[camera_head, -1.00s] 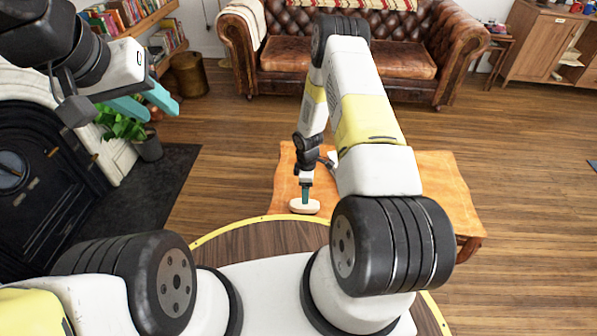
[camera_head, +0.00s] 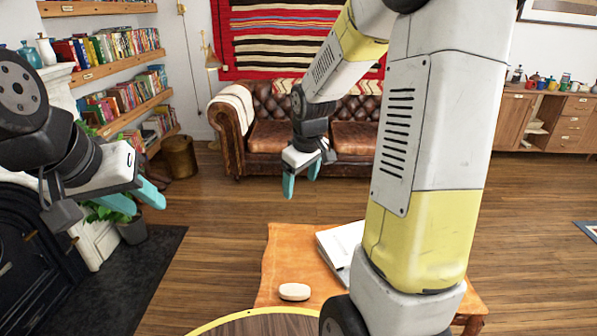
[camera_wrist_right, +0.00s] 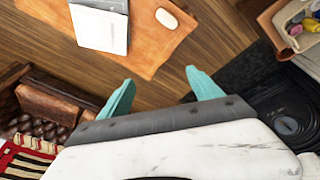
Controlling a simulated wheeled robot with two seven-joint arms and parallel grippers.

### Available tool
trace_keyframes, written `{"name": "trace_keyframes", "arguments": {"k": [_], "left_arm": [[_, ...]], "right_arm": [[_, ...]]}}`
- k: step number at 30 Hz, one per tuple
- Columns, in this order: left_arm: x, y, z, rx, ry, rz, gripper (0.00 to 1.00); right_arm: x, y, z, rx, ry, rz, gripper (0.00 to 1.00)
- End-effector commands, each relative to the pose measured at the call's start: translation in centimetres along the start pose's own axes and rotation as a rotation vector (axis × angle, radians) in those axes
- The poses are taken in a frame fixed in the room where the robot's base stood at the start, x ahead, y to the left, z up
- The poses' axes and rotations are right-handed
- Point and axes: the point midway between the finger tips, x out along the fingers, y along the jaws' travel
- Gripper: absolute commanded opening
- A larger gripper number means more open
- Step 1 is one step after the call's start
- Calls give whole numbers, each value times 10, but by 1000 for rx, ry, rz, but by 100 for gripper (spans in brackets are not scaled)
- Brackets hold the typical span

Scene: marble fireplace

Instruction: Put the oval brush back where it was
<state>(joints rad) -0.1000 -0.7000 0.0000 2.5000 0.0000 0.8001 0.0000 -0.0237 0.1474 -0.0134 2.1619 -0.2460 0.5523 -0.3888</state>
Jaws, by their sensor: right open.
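The oval brush (camera_head: 294,292) is a small pale oval. It lies on the orange-brown table (camera_head: 285,262), near its front left edge. It also shows in the right wrist view (camera_wrist_right: 166,18), on the same table. My right gripper (camera_head: 302,184) is raised high above the table, in front of the sofa. It is open and empty, with its teal fingers apart (camera_wrist_right: 163,92), and it is well clear of the brush. My left gripper (camera_head: 140,202) is at the left, in front of the fireplace. Its teal fingers appear apart with nothing between them.
A white book or binder (camera_head: 340,250) lies on the table, right of the brush. My right arm hides the table's right part. The leather sofa (camera_head: 270,135) stands behind. The fireplace (camera_head: 40,250) and a potted plant (camera_head: 130,228) are at the left. Wooden floor around is clear.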

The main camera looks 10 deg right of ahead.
Motion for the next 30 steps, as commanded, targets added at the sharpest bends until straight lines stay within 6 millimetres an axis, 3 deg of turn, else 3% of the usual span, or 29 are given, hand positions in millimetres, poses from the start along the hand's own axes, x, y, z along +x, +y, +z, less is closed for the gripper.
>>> {"name": "trace_keyframes", "arguments": {"k": [1,6,12,19,30], "left_arm": [[0,0,0,0,0,0,36],[0,0,0,0,0,0,36],[0,0,0,0,0,0,36],[0,0,0,0,0,0,36],[0,0,0,0,0,0,36]], "right_arm": [[-29,-6,5,49,34,9,74],[-102,-36,35,224,122,1,74],[-160,-78,77,404,224,-36,74],[-184,-108,107,515,286,-78,74],[-187,-112,111,531,293,-85,74]]}}
